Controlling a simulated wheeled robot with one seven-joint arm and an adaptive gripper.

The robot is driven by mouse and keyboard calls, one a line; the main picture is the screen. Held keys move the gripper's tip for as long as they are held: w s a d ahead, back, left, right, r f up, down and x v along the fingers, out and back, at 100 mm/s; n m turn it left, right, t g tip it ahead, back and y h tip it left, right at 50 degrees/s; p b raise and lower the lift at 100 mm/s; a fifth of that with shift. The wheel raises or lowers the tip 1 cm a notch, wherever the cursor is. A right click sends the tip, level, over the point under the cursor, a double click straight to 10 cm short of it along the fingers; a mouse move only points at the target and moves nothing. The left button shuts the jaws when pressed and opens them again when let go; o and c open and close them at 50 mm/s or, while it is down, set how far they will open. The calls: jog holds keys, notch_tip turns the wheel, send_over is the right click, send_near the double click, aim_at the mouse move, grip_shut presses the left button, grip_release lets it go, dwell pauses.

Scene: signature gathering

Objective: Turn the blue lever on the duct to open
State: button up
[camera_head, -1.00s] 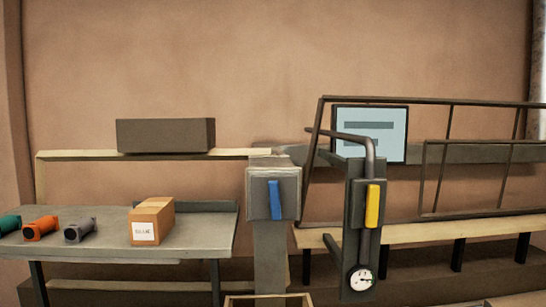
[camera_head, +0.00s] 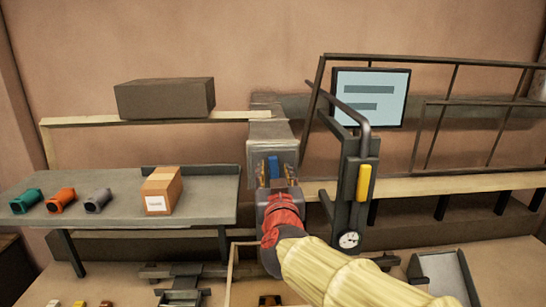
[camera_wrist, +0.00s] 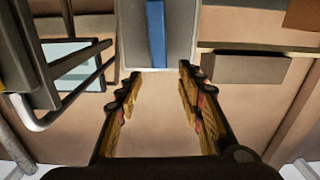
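The blue lever (camera_head: 272,163) is on the front of the grey duct (camera_head: 271,132) in the middle of the head view. It stands about upright, and its lower part is hidden behind my gripper. My gripper (camera_head: 274,178) is in front of the duct, with its fingers towards the lever. In the wrist view the lever (camera_wrist: 156,32) lies at the top, on the grey duct face (camera_wrist: 182,38). My gripper (camera_wrist: 157,73) shows there with its two fingers wide apart. Nothing is between the fingers, and the lever appears beyond their tips.
A yellow lever (camera_head: 364,183) on a dark post with a bent pipe (camera_head: 357,112) and gauge (camera_head: 349,240) stands close to the right. Left, a table (camera_head: 120,218) holds a carton (camera_head: 162,188) and several coloured cylindrical parts. A screen (camera_head: 372,97) is behind.

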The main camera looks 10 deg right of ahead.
aim_at(273, 160)
jog(key=w+p, duration=0.1)
jog(key=w, duration=0.7)
jog(key=shift+d, duration=0.15)
jog(key=shift+c, duration=1.2)
grip_shut()
